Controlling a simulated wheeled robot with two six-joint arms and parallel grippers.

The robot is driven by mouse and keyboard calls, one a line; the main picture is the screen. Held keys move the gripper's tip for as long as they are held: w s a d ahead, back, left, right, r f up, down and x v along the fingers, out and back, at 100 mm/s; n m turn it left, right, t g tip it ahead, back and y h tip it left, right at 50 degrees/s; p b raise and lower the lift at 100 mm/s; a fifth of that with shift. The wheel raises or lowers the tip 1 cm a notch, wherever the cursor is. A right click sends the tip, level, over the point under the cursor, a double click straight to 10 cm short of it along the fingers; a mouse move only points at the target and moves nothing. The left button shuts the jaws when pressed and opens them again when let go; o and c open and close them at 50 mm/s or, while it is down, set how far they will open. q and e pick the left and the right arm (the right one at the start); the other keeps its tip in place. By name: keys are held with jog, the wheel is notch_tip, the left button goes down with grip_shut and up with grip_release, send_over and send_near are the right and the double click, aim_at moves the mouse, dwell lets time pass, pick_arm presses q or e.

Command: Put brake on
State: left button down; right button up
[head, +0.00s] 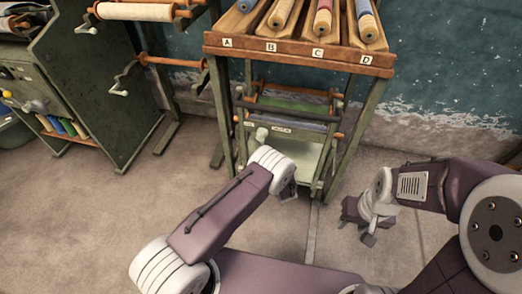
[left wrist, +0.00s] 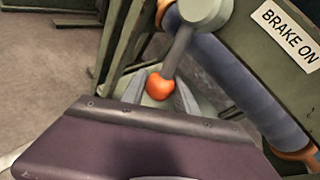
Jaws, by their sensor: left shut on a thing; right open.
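The brake lever (left wrist: 178,52) is a grey rod with a round grey hub and an orange knob (left wrist: 160,86), in the left wrist view. My left gripper (left wrist: 160,92) has its fingers on either side of the knob and is shut on it. A white "BRAKE ON" label (left wrist: 290,35) is on the green panel to the right of the lever. In the head view my left wrist hides the knob, and the lever's pale hub (head: 261,134) shows on the frame under the rack. My right gripper (head: 362,216) is open and empty, low over the floor at the right.
A wooden rack (head: 300,54) marked A to D holds several rolls above the brake frame. A blue-grey roller (left wrist: 240,80) runs beside the lever. A green machine (head: 95,85) with cranks stands at the left. The floor (head: 70,220) at the left is clear.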

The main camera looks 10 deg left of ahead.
pick_arm(q)
jog(key=shift+s+d+r+n+h+p, duration=0.1)
jog(key=shift+d+r+n+h+p, duration=0.1)
jog(key=shift+d+n+h+p, duration=0.55)
jog(key=shift+d, duration=0.15)
jog(key=c, duration=0.9)
grip_release()
jog(key=shift+c, duration=0.2)
jog(key=shift+r, duration=0.15)
jog(key=p+v, duration=0.3)
jog(key=v, duration=0.6)
jog(key=shift+d, duration=0.15)
